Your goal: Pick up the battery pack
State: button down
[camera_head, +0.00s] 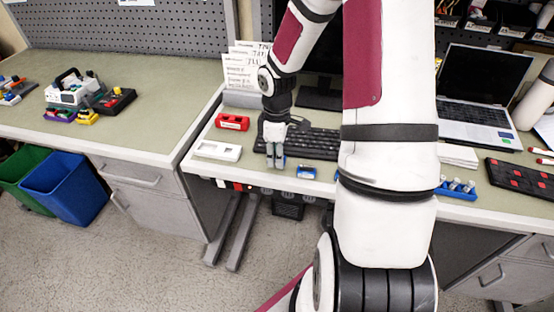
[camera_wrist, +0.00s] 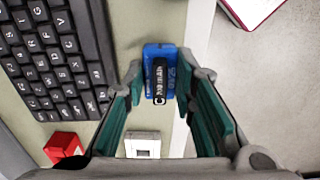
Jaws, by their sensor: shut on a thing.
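The battery pack (camera_wrist: 159,75) is a small blue block with a dark label strip and pale lettering. In the wrist view it sits between the two teal-padded fingertips, which touch its sides. My gripper (camera_head: 276,163) is shut on it, pointing down near the front edge of the desk. In the head view the fingers hide most of the pack, and only a little blue shows at the tips. I cannot tell how far it is above the desk top.
A black keyboard (camera_head: 318,145) lies behind my gripper. A red block (camera_head: 232,122) and a white tray (camera_head: 218,151) are to the left. Another small blue block (camera_head: 306,172) lies just right. A laptop (camera_head: 477,107) and blue vial rack (camera_head: 457,188) are farther right.

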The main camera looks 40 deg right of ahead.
jog(key=shift+r, duration=0.85)
jog(key=s+a+r+p, duration=0.1)
jog(key=s+a+p, duration=0.1)
jog(key=s, duration=1.3)
jog(key=shift+s+a, duration=0.35)
jog(key=shift+a, duration=0.35)
jog(key=shift+w, duration=0.1)
